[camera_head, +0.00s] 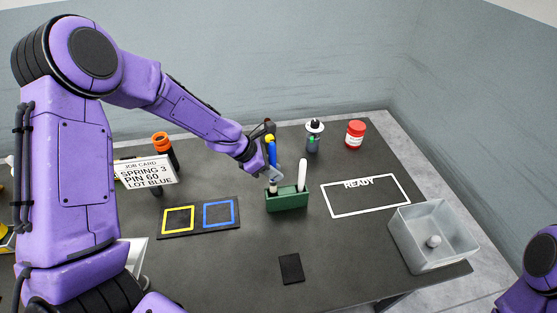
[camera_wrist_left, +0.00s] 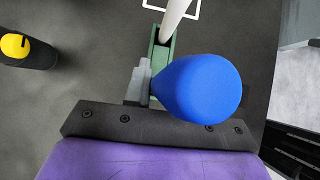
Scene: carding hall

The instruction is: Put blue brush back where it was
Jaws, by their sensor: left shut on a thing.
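The blue brush (camera_head: 272,153) is upright in my left gripper (camera_head: 274,173), which is shut on it. In the left wrist view its rounded blue end (camera_wrist_left: 200,88) faces the camera and hides most of the jaws. The brush stands over the left end of the green holder (camera_head: 288,202); I cannot tell how far its lower end is inside. The holder also shows in the left wrist view (camera_wrist_left: 160,55), partly hidden behind the brush. A white rod-like tool (camera_head: 302,174) stands in the holder's right side. My right gripper is out of view.
A yellow-and-blue framed board (camera_head: 198,216) lies left of the holder. The READY outline (camera_head: 367,195) and a grey bin (camera_head: 436,238) are to the right. Bottles and a red jar (camera_head: 355,133) stand behind. A dark pad (camera_head: 291,268) lies in front.

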